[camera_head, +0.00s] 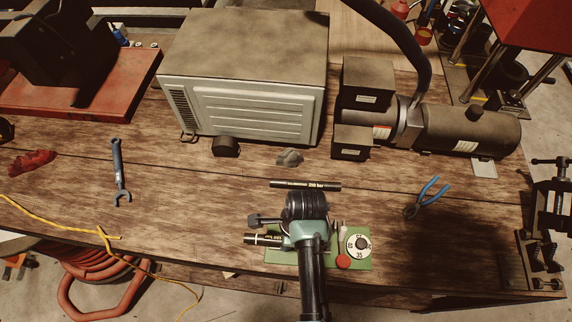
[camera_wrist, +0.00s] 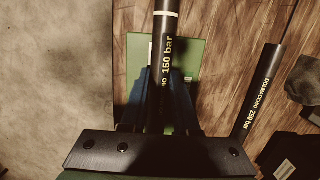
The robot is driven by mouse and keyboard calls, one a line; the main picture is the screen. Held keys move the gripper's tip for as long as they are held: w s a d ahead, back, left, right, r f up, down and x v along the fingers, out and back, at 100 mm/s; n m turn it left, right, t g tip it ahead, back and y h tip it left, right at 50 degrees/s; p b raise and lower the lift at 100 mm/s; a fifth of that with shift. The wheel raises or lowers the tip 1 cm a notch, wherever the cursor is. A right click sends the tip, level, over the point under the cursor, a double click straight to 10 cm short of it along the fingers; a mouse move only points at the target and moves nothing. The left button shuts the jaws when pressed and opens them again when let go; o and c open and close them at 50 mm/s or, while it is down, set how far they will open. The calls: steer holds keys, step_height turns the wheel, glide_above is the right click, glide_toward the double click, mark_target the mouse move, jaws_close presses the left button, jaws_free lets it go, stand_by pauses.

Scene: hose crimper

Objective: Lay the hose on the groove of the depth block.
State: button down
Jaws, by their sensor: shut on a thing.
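My gripper (camera_head: 303,236) is over the green depth block (camera_head: 283,258) near the table's front edge. In the wrist view, my gripper (camera_wrist: 158,90) is shut on a black hose (camera_wrist: 163,55) marked "150 bar". In the head view, the left end of this hose (camera_head: 262,239) sticks out past the block's left side. In the wrist view, the block's green surface (camera_wrist: 190,58) shows behind the hose. The groove is hidden by my gripper and the hose. I cannot tell whether the hose touches the block. The block bears a white dial (camera_head: 358,244) and a red knob (camera_head: 343,262).
A second hose (camera_head: 305,184), marked "250 bar", lies behind the block. Blue pliers (camera_head: 426,197) lie to the right. A wrench (camera_head: 120,172) and yellow cord (camera_head: 60,220) are to the left. A large metal box (camera_head: 245,90) and a motor (camera_head: 460,130) stand behind.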

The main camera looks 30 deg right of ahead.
steer(key=shift+f+p, duration=0.35)
steer(key=shift+f, duration=0.2)
stand_by(1.6)
steer(key=c, duration=0.6)
jaws_free()
steer(key=shift+r, duration=0.1)
step_height(320, 180, up, 6)
steer(key=p, duration=0.6)
steer(key=shift+f, duration=0.25)
steer(key=shift+r, duration=1.2)
